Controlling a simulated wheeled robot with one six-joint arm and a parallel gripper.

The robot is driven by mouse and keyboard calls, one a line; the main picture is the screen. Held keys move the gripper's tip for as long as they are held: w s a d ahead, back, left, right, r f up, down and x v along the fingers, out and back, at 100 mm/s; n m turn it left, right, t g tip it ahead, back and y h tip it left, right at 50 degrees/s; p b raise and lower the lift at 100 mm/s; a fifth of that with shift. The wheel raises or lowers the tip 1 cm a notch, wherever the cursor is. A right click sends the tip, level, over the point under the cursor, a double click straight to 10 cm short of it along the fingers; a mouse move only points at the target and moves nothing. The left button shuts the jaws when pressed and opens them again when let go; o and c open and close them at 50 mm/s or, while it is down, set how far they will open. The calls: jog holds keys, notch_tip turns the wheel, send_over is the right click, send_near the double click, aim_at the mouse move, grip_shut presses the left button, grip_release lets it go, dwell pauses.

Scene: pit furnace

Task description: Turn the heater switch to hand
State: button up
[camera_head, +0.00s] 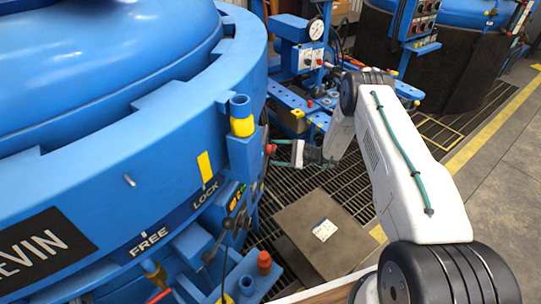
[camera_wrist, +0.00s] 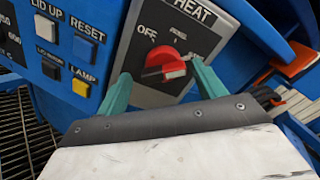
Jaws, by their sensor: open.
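The heater switch (camera_wrist: 163,60) is a red rotary knob on a grey plate (camera_wrist: 205,35) marked HEAT, with OFF printed at its upper left. The knob's paler bar lies nearly level; which label it points at I cannot tell. Other labels on the plate are too small to read. My gripper (camera_wrist: 160,68) is open, with one teal finger on each side of the knob. Whether the fingers touch it I cannot tell. In the head view, my gripper (camera_head: 277,153) reaches left to the red knob (camera_head: 270,149) on the blue furnace side.
Blue RESET (camera_wrist: 86,50), black, white and yellow LAMP (camera_wrist: 80,88) buttons sit left of the switch. An orange-and-blue part (camera_wrist: 292,62) lies to the right. The large blue furnace (camera_head: 110,130) fills the left of the head view. Floor grating (camera_head: 300,185) lies below.

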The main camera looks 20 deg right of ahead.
jog(key=shift+d, duration=0.1)
jog(key=v, duration=0.7)
jog(key=shift+s+d, duration=0.2)
jog(key=shift+d, duration=0.05)
